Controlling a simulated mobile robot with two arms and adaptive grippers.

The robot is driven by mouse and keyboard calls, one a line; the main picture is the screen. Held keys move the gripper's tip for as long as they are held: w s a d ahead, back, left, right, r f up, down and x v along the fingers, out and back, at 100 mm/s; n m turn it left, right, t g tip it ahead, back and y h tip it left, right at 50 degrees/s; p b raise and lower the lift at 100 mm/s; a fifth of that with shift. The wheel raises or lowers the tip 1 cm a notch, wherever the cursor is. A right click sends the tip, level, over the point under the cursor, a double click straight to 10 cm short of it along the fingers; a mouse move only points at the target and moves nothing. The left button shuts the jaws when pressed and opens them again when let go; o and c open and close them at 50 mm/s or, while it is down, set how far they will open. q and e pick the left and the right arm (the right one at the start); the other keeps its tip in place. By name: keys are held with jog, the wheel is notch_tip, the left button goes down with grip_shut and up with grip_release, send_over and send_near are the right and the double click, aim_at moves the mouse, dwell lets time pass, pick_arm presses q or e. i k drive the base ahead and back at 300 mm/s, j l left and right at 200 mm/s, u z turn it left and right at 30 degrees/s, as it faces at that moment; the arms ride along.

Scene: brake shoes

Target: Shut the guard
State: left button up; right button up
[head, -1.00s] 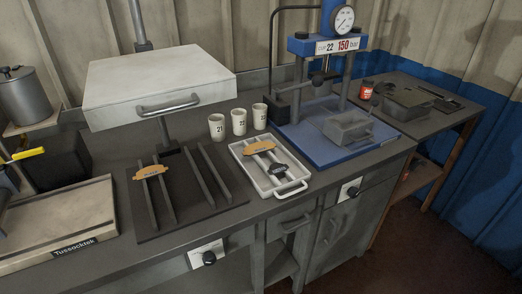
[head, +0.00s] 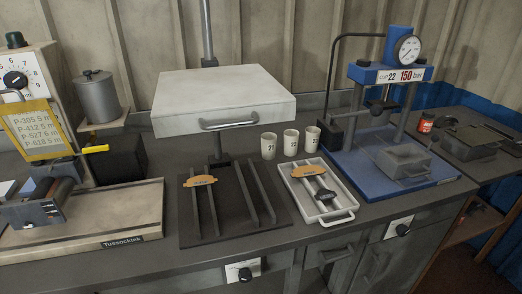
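A white box-like cover (head: 225,97) with a bar handle (head: 229,123) on its front hangs raised on a vertical pole at the back of the bench; it looks like the guard. Below it is a dark plate with upright rails (head: 232,222), and an orange-brown brake shoe (head: 200,181) rests across the left rails. There is a clear gap between the cover and the rails. Neither of my grippers is in view.
A white tray (head: 346,205) holds another shoe (head: 309,171) and a dark part. Numbered cups (head: 291,143) stand behind it. A blue press (head: 375,187) is at right; a grey pot (head: 97,97) and a Tussocktek machine (head: 128,214) are at left.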

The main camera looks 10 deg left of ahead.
aim_at(24, 106)
jog(key=u, duration=1.85)
